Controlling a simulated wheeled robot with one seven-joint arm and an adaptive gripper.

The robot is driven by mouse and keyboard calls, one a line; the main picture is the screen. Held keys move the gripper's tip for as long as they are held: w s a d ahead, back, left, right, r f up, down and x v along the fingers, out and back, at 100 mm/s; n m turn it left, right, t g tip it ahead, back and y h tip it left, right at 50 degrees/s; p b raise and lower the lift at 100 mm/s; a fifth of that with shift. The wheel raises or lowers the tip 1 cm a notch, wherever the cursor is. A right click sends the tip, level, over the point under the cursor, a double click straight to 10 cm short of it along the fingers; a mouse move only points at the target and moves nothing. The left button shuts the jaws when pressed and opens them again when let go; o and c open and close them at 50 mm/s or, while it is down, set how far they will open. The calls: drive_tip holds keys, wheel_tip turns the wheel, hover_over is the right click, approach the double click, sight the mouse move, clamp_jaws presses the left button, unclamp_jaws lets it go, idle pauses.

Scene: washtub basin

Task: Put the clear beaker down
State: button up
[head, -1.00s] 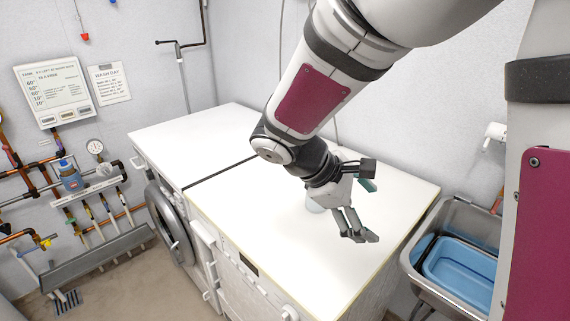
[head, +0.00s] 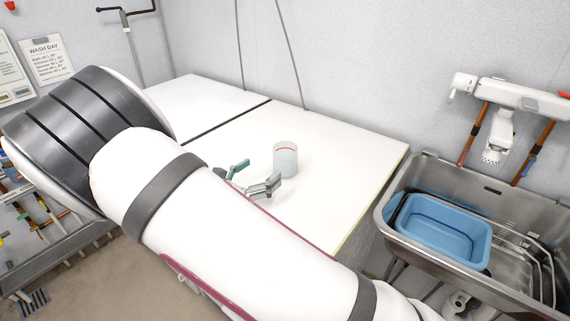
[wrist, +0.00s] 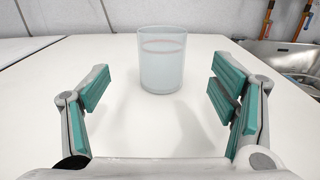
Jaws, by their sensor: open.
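The clear beaker (head: 285,160) stands upright on the white worktop (head: 330,140) in the head view, with a red line near its rim. In the wrist view the beaker (wrist: 162,62) stands ahead of my gripper, centred between the fingers but beyond their tips. My gripper (head: 252,177) is open and empty, to the left of the beaker and apart from it. In the wrist view both teal-padded fingers (wrist: 160,92) are spread wide. My arm hides the near left part of the worktop in the head view.
A steel sink (head: 385,210) with a blue basin (head: 440,225) in it stands to the right, past the worktop's edge. A tap fixture (head: 515,100) is on the wall above it. A dark seam (head: 230,125) crosses the worktop. The worktop around the beaker is clear.

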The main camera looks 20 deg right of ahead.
sight(292, 148)
drive_tip(key=x, duration=1)
drive_tip(key=shift+d, duration=0.3)
drive_tip(key=c, duration=1.4)
